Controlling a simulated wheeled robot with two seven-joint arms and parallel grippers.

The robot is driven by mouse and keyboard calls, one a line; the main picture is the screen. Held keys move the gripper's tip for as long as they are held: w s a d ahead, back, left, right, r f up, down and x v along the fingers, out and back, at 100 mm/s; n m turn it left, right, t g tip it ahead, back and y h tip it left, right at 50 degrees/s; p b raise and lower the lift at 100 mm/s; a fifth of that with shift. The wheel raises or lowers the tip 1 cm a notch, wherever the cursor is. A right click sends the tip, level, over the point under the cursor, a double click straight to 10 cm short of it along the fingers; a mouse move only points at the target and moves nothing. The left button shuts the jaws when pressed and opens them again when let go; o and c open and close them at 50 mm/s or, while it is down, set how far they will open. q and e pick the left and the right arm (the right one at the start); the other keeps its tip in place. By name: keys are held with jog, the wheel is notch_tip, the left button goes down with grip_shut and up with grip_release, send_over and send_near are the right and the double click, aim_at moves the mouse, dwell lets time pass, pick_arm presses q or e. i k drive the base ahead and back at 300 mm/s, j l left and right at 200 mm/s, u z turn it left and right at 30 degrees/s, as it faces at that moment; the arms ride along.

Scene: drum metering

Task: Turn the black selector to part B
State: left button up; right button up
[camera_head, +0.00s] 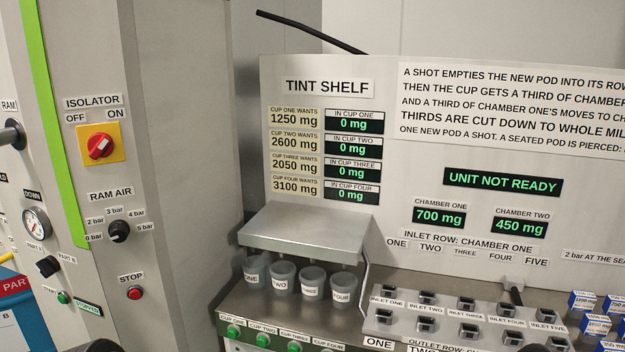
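The black selector (48,266) is a small knob on the grey panel at the left, below the pressure gauge. A label that seems to read PART A sits at its upper left, and the PART B label (67,259) sits at its upper right. The knob looks turned toward the left label, but it is too small to be sure. No gripper fingers show, and nothing touches the selector. Dark rounded shapes at the bottom edge may be parts of my arms.
Near the selector are the gauge (36,223), a green button (63,297), the black ram air knob (118,231), the red stop button (134,293) and the red isolator switch (100,146). A shelf with cups (283,276) stands right; its display (502,182) reads UNIT NOT READY.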

aim_at(49, 264)
jog(key=u, duration=0.5)
jog(key=k+u, duration=0.15)
jog(key=u, duration=0.3)
jog(key=k+u, duration=0.1)
jog(key=u, duration=0.4)
jog(key=k+l, duration=0.05)
